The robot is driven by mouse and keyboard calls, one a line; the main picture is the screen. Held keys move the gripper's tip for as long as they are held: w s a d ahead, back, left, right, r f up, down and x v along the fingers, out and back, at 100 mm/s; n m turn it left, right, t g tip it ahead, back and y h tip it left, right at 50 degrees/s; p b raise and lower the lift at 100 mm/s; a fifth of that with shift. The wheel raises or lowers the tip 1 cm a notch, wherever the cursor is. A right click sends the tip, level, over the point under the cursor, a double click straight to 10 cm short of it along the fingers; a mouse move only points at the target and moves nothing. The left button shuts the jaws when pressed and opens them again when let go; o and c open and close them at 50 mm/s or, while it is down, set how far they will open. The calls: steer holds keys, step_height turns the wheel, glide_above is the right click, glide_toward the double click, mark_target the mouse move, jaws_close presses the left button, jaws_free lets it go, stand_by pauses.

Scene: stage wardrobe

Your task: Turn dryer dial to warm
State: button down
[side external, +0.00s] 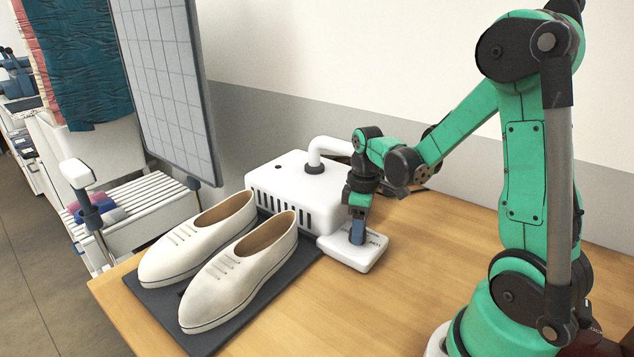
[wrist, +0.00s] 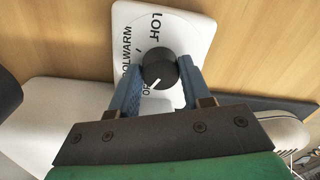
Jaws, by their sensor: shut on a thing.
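The dryer dial (wrist: 160,66) is a round black knob with a white pointer line, seen in the wrist view. It sits on a white control plate (wrist: 180,28) printed with HOT, WARM, COOL and a partly hidden label starting with OF. The pointer faces the lower left of the picture, near that OF label and away from WARM. My gripper (wrist: 158,76) is shut on the dial, one blue finger on each side. In the side view my gripper (side external: 357,232) points down onto the plate (side external: 352,257), and its fingers hide the dial.
The white vented dryer box (side external: 292,190) with its bent pipe (side external: 330,146) stands just behind the plate. Two cream shoes (side external: 240,272) rest on a dark mat (side external: 213,338) to the left. The wooden table (side external: 410,270) is clear in front of the plate.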

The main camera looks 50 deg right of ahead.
steer(key=m, duration=0.4)
steer(key=shift+m, duration=0.3)
steer(key=m, duration=0.4)
steer(key=shift+a+m, duration=0.1)
steer(key=shift+m, duration=0.2)
steer(key=m, duration=0.4)
steer(key=shift+t, duration=0.3)
steer(key=shift+m, duration=1.9)
steer(key=shift+c, duration=2)
jaws_free()
steer(key=shift+r, duration=0.1)
